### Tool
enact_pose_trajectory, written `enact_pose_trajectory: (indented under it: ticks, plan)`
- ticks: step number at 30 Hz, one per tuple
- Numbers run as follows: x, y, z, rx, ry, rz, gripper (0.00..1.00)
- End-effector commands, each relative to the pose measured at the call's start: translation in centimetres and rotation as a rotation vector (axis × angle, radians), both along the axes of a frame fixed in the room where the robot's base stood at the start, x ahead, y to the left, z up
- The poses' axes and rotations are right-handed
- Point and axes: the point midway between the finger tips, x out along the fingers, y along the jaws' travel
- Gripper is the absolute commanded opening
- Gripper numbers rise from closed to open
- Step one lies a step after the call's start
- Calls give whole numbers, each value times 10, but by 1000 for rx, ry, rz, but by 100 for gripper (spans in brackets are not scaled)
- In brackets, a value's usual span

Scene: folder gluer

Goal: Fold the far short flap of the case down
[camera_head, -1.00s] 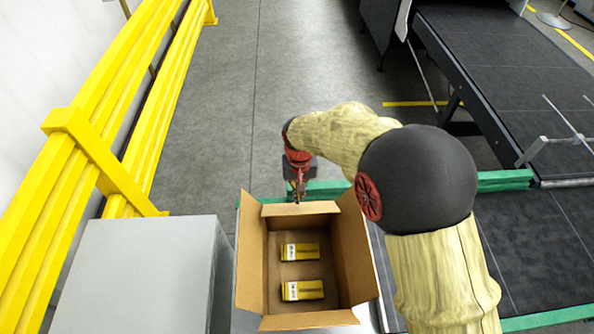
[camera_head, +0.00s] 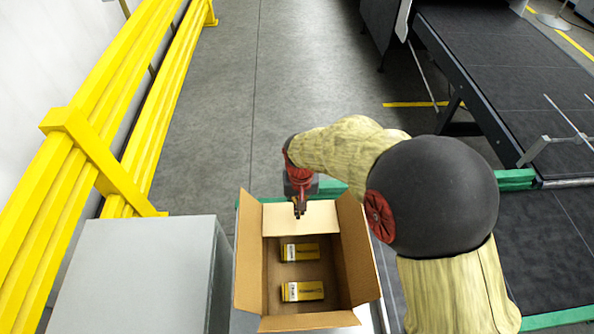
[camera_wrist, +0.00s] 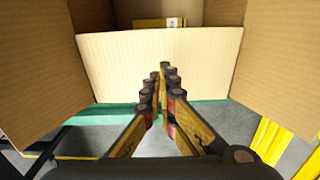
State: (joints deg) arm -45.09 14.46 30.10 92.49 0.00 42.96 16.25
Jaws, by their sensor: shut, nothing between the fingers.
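The open cardboard case (camera_head: 355,262) stands at the bottom middle of the head view. Two yellow cartons lie inside it, a far one (camera_head: 300,252) and a near one (camera_head: 303,291). The far short flap (camera_head: 275,219) leans inward over the far end of the case; it also shows as a pale panel in the wrist view (camera_wrist: 160,62). My gripper (camera_head: 299,211) is shut and empty at the flap's outer edge. In the wrist view its fingertips (camera_wrist: 160,75) overlap the lower middle of the flap; I cannot tell whether they touch it. The two long side flaps stand open and the near short flap sticks outward.
A grey cabinet (camera_head: 140,275) stands close to the left of the case. A yellow guard rail (camera_head: 70,170) runs along the left wall. A dark conveyor (camera_head: 510,80) lies at the right. The floor beyond the case is clear.

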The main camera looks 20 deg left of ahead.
Motion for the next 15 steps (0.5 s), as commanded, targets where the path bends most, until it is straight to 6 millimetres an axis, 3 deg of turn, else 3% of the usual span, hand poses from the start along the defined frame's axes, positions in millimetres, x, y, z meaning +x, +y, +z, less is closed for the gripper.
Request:
enact_pose_trajectory:
  ticks: [15]
  plan:
    - [-9, -5, -12, 0, 0, 1, 0]
